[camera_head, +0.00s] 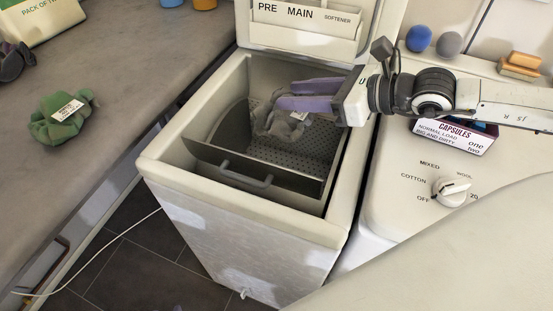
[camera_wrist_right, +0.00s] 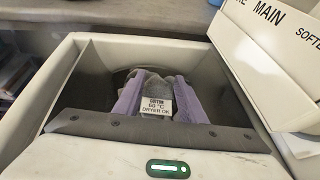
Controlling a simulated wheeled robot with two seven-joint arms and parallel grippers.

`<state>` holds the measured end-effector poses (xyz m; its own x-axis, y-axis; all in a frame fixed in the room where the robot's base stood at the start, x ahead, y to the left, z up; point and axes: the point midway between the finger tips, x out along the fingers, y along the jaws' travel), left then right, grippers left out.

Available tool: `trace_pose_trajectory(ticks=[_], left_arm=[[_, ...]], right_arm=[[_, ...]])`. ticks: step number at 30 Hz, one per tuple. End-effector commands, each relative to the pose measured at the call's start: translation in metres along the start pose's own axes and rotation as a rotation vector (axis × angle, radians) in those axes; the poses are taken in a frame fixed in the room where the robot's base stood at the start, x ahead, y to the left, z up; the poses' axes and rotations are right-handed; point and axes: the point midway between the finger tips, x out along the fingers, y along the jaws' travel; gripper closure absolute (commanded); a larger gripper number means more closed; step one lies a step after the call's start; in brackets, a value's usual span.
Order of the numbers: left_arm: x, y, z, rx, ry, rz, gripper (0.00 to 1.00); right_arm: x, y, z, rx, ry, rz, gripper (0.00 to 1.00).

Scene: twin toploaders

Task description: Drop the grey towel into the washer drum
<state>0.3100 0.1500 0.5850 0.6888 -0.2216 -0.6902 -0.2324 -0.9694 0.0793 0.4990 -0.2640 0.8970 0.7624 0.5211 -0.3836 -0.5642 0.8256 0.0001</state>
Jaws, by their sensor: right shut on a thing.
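The grey towel (camera_head: 280,122) hangs between the purple fingers of my right gripper (camera_head: 279,95), inside the opening of the washer drum. In the right wrist view the towel (camera_wrist_right: 152,84) sits between the two purple fingers (camera_wrist_right: 153,100), with a white care label facing the camera. The washer drum (camera_head: 308,150) is a perforated dark metal basket inside the white toploader (camera_head: 250,198), whose lid is up. A curved flap with a handle (camera_head: 246,174) lies at the drum's near side. I cannot tell whether the towel touches the drum. My left gripper is out of view.
A second toploader on the right has a dial (camera_head: 452,190) and a capsules box (camera_head: 453,134) on top, under my right arm. Balls and sponges (camera_head: 520,66) lie behind. A green cloth (camera_head: 64,117) lies on the left counter (camera_head: 110,70).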

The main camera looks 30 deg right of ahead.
Motion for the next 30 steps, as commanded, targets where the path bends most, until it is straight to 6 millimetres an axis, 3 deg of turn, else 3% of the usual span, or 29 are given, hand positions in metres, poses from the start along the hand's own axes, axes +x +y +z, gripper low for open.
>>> trace_pose_trajectory(ticks=[1,2,5,13,17,30], left_arm=[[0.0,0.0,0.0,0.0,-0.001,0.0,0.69],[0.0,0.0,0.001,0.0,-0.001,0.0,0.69],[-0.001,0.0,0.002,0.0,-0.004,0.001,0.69],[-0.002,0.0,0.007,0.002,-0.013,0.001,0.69],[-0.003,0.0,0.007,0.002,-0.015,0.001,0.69],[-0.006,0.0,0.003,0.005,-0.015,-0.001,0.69]], right_arm=[[0.0,0.0,0.001,-0.001,-0.002,0.0,1.0],[0.0,0.0,0.001,-0.001,-0.002,0.0,0.58],[0.0,0.0,0.001,0.0,-0.002,0.0,0.41],[0.0,0.0,0.0,0.001,0.002,0.0,0.41],[-0.004,-0.001,0.008,-0.002,0.001,-0.001,0.41],[-0.033,0.0,0.081,-0.001,-0.003,-0.001,0.41]])
